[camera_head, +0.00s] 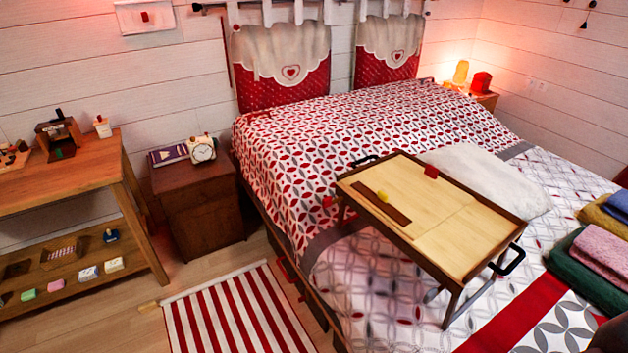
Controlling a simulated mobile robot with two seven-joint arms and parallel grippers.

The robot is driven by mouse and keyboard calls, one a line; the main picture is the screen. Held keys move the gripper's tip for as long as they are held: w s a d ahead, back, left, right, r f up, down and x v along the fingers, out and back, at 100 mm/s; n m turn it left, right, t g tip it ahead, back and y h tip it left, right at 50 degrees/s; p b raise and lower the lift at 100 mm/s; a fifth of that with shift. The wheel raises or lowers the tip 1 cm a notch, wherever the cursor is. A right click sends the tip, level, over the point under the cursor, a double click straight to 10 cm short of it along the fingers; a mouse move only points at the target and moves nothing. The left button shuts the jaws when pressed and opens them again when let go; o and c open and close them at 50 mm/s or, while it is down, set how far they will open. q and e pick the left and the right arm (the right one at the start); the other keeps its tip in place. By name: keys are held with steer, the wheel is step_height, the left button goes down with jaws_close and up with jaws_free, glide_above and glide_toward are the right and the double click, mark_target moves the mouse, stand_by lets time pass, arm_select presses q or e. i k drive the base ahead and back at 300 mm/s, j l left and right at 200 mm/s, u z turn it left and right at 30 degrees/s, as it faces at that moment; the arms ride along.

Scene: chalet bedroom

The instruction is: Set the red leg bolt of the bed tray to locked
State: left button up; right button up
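The bed tray (470,236) stands on its legs on the bed, with a pale wooden top and a dark frame. A small red piece (327,202) shows beside its left leg, below the left corner. Another red piece (431,172) sits at the far edge of the top. I cannot tell for sure which is the leg bolt, nor whether it is locked. A yellow knob (382,196) sits at a dark strip (396,213) on the top. Black handles are at the far left end (365,160) and near right end (514,262). Neither of my grippers is in view.
The bed (380,115) fills the middle and right. A white pillow (500,180) lies close behind the tray, and folded towels (590,262) lie to its right. A nightstand (200,212) and a wooden shelf table (75,178) stand left. A striped rug (240,312) covers the floor.

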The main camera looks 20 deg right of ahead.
mark_target(327, 202)
steer(key=i+l+u, duration=0.1)
steer(key=i, duration=0.35)
steer(key=i+l+u, duration=0.1)
steer(key=i+l, duration=0.25)
steer(key=i, duration=0.1)
